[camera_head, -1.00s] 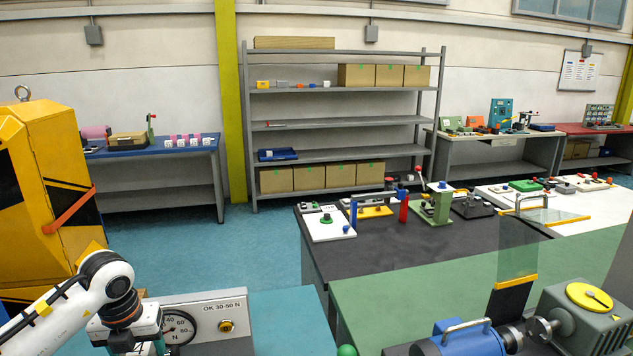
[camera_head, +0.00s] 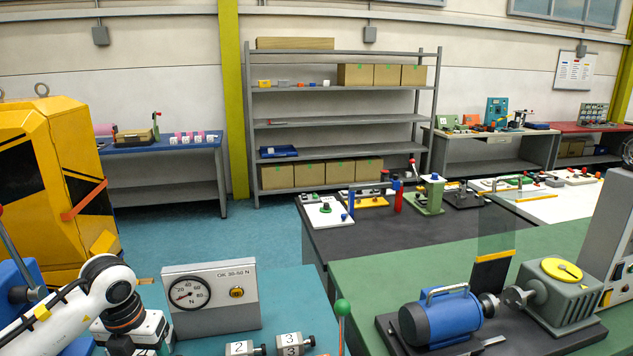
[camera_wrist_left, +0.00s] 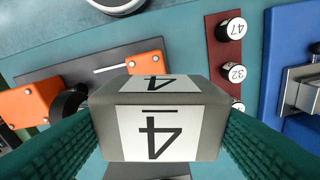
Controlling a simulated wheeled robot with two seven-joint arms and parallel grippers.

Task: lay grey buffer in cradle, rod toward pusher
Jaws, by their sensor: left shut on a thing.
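In the left wrist view, my left gripper (camera_wrist_left: 158,130) has its green fingers shut on both sides of a grey buffer (camera_wrist_left: 205,112) with white "4" labels. Two more grey buffers, marked 2 (camera_head: 240,349) and 3 (camera_head: 290,346), stand at the bottom of the head view. There my left wrist is at lower left, its fingertips cut off. My right gripper is not seen.
A gauge box (camera_head: 210,298) stands on the teal bench beside my left arm. A green-knobbed lever (camera_head: 342,309) rises at the bench's right. A blue motor (camera_head: 440,318) sits on the green bench.

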